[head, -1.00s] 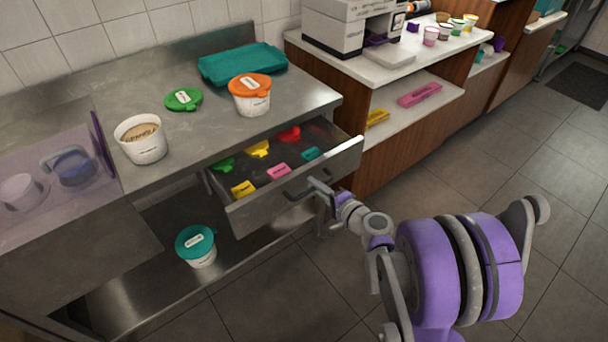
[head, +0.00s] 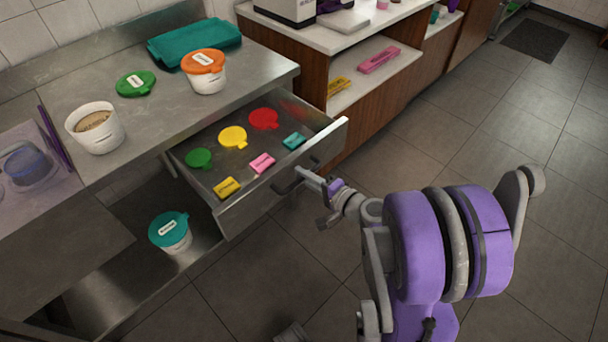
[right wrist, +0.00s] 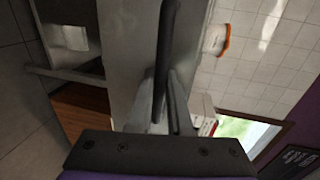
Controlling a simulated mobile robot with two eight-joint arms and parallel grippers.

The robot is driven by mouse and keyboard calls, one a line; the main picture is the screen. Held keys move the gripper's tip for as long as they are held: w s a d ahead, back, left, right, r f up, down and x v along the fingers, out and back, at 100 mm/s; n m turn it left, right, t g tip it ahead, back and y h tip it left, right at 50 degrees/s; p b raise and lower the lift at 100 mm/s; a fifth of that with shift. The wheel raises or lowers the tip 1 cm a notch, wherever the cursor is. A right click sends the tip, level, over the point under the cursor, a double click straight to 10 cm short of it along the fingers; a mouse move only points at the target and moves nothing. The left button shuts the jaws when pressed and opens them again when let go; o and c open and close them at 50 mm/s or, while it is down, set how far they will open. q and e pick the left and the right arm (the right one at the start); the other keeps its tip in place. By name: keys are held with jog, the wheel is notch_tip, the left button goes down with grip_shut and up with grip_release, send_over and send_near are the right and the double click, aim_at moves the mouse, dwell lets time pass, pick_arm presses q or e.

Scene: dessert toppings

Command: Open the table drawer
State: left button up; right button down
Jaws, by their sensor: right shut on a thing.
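The table drawer (head: 235,217) is pulled out from under the metal counter, and its inside shows. My right gripper (head: 304,177) is at the drawer front, shut on the dark bar handle (head: 284,189). In the right wrist view the handle (right wrist: 168,45) runs lengthwise up the picture, with the right gripper's fingers (right wrist: 166,112) at it. In the drawer lie a green lid (head: 198,158), a yellow lid (head: 232,137), a red lid (head: 263,118) and small yellow, pink and teal items. My left gripper is not in view.
On the counter (head: 150,122) are a white tub (head: 95,137), a green lid (head: 135,84), an orange-lidded tub (head: 206,80) and a teal tray (head: 190,42). A teal-lidded tub (head: 174,240) stands on the lower shelf. The floor (head: 440,150) at right is clear.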

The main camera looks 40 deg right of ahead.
jog(key=c, duration=0.8)
grip_release()
jog(key=shift+c, duration=0.2)
jog(key=v, duration=1)
jog(key=shift+s+p, duration=0.35)
jog(key=shift+p, duration=0.1)
